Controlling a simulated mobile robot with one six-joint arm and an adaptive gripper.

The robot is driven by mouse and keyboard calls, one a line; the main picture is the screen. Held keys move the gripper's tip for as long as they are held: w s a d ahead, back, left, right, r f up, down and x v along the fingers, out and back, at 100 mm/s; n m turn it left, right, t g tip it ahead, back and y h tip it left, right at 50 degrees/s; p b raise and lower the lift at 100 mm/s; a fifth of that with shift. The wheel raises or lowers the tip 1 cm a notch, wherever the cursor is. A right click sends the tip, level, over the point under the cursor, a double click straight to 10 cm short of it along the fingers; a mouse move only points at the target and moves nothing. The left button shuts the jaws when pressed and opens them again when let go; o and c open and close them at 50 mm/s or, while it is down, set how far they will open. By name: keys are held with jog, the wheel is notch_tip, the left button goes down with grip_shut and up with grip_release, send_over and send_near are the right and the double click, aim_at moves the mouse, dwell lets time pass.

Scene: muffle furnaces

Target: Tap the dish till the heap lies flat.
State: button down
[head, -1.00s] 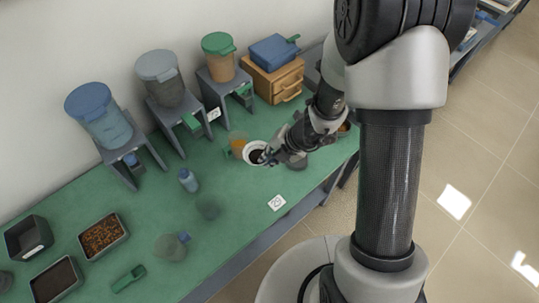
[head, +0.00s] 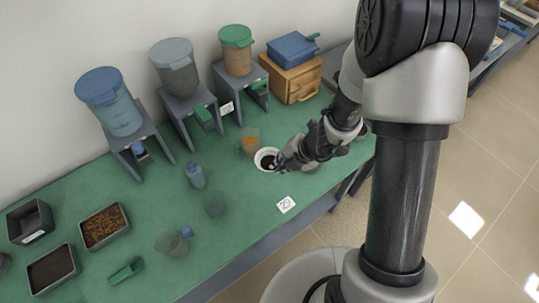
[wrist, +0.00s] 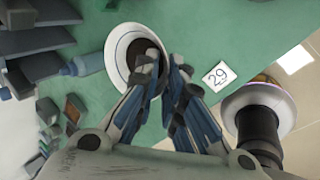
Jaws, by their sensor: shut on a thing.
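The dish is a round white bowl (head: 258,160) near the right part of the green bench, and it also shows in the wrist view (wrist: 117,50). A dark heap (wrist: 141,50) lies inside it; it also shows as a dark patch in the head view (head: 267,161). The fingers hide part of it, and I cannot tell how level it is. My gripper (head: 281,160) is shut on the dish's rim at the right side, and its fingertips also show in the wrist view (wrist: 166,66). I cannot tell whether the dish touches the bench.
A cup with amber contents (head: 250,142) stands just behind the dish. A numbered card (head: 286,205) lies in front. A blue bottle (head: 195,175) and clear vessels (head: 171,243) stand left. Several hoppers (head: 110,103) and a wooden drawer box (head: 293,80) line the back.

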jog(key=b, duration=1)
send_over(275, 188)
jog(key=d, duration=0.1)
jog(key=shift+s+d+f, duration=0.1)
jog(key=shift+s+f, duration=0.1)
jog(key=shift+f, duration=2.75)
jog(key=shift+s+d+f, duration=0.1)
jog(key=shift+s+f, duration=0.05)
jog(key=shift+f, duration=2.8)
notch_tip(275, 188, down, 4)
jog(key=b, duration=0.3)
jog(key=shift+r, duration=0.15)
jog(key=shift+r+p, duration=1.95)
jog(key=shift+r, duration=0.25)
jog(key=shift+f, duration=0.1)
jog(key=shift+r+p, duration=0.35)
jog(key=shift+p, duration=0.15)
jog(key=shift+f, duration=0.2)
